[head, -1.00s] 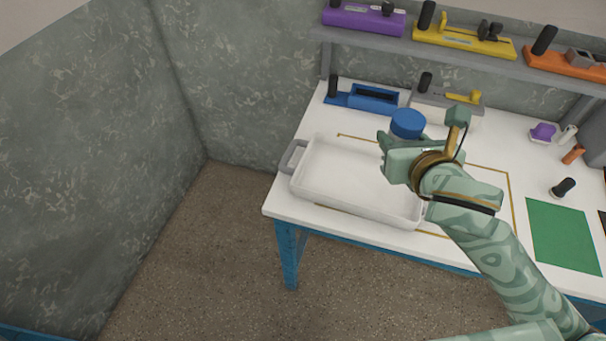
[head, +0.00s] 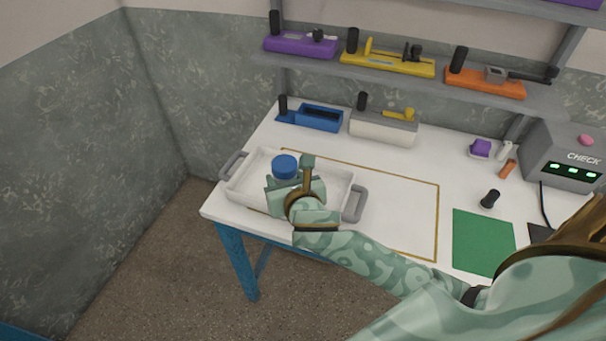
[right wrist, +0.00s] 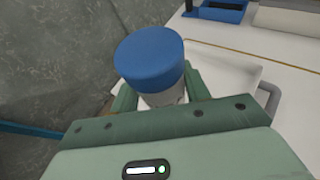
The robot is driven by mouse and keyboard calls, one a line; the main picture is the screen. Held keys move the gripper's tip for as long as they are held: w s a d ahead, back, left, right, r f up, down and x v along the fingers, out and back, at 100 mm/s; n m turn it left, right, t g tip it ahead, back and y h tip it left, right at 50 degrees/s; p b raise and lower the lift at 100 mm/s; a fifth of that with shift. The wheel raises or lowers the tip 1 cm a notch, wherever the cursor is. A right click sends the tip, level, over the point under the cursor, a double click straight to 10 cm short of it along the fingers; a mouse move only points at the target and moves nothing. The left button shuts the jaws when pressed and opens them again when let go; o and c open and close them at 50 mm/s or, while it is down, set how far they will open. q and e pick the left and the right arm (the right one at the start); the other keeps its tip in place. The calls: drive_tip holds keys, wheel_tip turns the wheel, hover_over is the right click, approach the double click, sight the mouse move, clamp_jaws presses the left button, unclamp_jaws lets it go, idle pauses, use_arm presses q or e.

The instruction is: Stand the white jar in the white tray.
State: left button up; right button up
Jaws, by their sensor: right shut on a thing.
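The white jar with a blue lid (head: 285,167) is upright in my right gripper (head: 284,186), over the white tray (head: 240,187). My right gripper is shut on the jar, and the arm hides much of the jar's body and part of the tray. In the right wrist view the jar's blue lid (right wrist: 150,55) stands between the two fingers (right wrist: 158,95), with the tray (right wrist: 235,70) behind. I cannot tell whether the jar's base touches the tray floor. The tray has grey handles and lies on the table's left part. My left gripper is not in view.
The white table (head: 395,205) has a gold outline and a green mat (head: 483,242). A blue device (head: 318,117) and a grey-white one (head: 383,129) stand at the back. A checker box (head: 565,155) stands right. Shelf devices sit above. The table middle is clear.

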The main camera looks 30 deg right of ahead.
wheel_tip(320, 180, down, 4)
drive_tip(key=shift+r, duration=0.1)
drive_tip(key=w+d+f+b, duration=0.2)
drive_tip(key=d+f, duration=0.1)
drive_tip(key=w+d+f+b, duration=0.1)
drive_tip(key=w+d+f, duration=0.2)
drive_tip(key=w+d+f+b, duration=0.2)
drive_tip(key=w+d+f, duration=0.1)
drive_tip(key=d, duration=0.1)
drive_tip(key=shift+d+f+b, duration=0.1)
drive_tip(key=shift+f+b, duration=0.2)
drive_tip(key=shift+f, duration=0.05)
wheel_tip(320, 180, down, 4)
drive_tip(key=shift+w+d+r+b, duration=0.1)
drive_tip(key=shift+d+b, duration=0.05)
drive_tip(key=shift+b, duration=1)
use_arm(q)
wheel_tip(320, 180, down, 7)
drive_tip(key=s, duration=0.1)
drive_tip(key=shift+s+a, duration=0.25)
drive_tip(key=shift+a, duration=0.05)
use_arm(e)
drive_tip(key=shift+r, duration=0.15)
drive_tip(key=o, duration=1)
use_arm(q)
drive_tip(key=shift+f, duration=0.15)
